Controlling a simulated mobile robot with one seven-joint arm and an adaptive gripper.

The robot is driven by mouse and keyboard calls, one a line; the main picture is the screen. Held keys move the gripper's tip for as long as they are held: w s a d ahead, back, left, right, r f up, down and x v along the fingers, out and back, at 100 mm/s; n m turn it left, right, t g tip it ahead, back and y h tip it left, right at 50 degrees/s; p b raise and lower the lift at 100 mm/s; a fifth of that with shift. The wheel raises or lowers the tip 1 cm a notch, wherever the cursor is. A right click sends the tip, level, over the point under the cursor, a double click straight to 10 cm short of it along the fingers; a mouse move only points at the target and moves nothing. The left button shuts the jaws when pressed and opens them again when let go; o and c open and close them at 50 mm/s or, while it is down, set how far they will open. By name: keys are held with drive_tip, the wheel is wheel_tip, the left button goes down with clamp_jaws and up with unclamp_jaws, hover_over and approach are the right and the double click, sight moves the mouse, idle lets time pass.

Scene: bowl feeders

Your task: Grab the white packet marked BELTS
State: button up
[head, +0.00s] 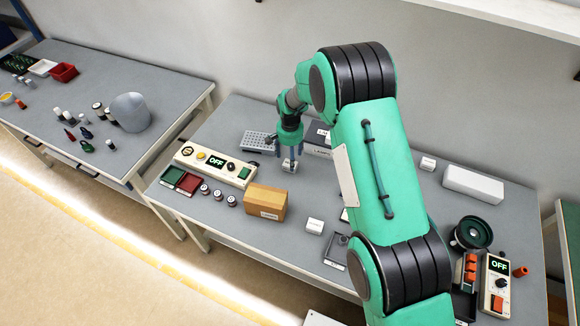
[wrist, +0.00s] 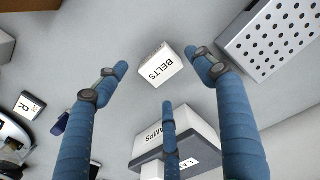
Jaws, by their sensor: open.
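The small white packet marked BELTS (wrist: 157,66) lies on the grey table, in the upper middle of the wrist view. In the head view the packet (head: 289,166) shows just below my fingers. My gripper (wrist: 159,62) is open and empty, with three blue fingers spread around the packet. One finger is left of it, one right, and the third points at it from below in the picture. No finger visibly touches it. In the head view my gripper (head: 290,152) points down over the packet; the remaining gap in height is hard to tell.
A grey box with a LAMPS label (wrist: 196,125) stands close to the packet, near my third finger. A perforated metal tray (wrist: 270,45) is close on the right. In the head view, a control panel reading OFF (head: 205,156) and a cardboard box (head: 265,201) stand nearby.

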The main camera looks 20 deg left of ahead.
idle(0.3)
drive_tip(key=shift+f, duration=2.6)
drive_tip(key=c, duration=1.5)
